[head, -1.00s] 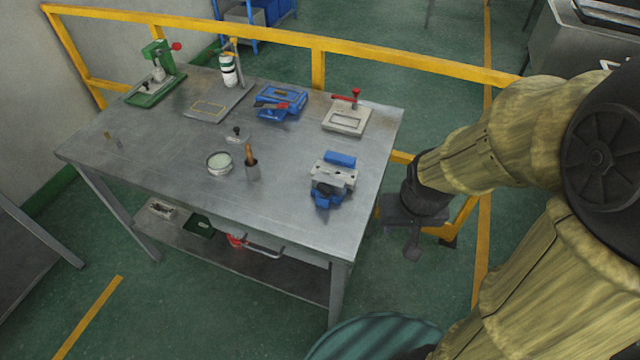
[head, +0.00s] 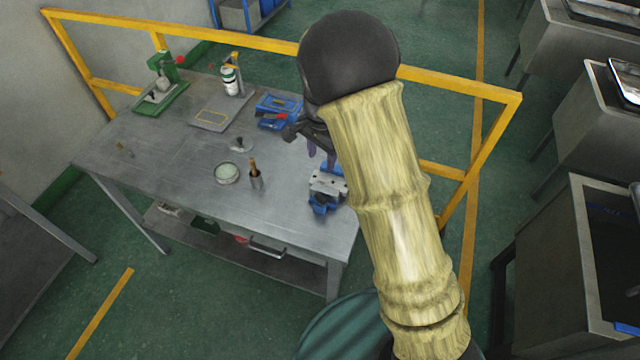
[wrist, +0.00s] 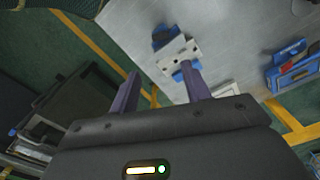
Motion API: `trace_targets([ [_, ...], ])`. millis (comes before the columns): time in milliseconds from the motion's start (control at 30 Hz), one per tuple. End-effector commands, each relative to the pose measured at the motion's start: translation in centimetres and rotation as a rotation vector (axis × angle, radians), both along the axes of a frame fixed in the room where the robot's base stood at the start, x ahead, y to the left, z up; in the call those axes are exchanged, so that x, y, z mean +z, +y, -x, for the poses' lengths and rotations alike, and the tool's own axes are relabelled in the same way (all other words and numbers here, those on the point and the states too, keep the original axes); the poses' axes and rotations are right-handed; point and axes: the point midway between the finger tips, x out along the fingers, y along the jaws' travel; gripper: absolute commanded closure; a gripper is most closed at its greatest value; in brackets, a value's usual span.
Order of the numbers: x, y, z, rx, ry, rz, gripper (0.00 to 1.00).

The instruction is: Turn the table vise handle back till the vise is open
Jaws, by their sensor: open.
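The table vise (head: 323,186) has a blue body and pale grey jaws. It sits on the right part of the metal table (head: 180,180), partly behind my arm in the head view. The wrist view shows the vise (wrist: 180,55) just beyond my fingertips, with blue parts at both ends. I cannot make out its handle clearly, nor how far apart its jaws are. My gripper (head: 319,150) is open and empty above the vise's far side. Its two purple fingers also show in the wrist view (wrist: 160,70), apart from each other, the right one overlapping the vise's blue end in the picture.
A blue device with a red part (head: 278,110) stands close behind my gripper. A green press (head: 160,88), a bottle on a stand (head: 230,80), a round tin (head: 227,173) and a brush holder (head: 256,180) stand farther left. A yellow rail (head: 440,84) runs behind the table.

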Motion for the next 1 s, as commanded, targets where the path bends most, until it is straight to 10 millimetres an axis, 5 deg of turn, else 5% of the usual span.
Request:
trace_targets([
  [533, -1.0, 0.3, -0.1, -0.012, 0.006, 0.003, 0.53],
  [1000, -8.4, 0.2, -0.1, -0.013, 0.006, 0.004, 0.53],
])
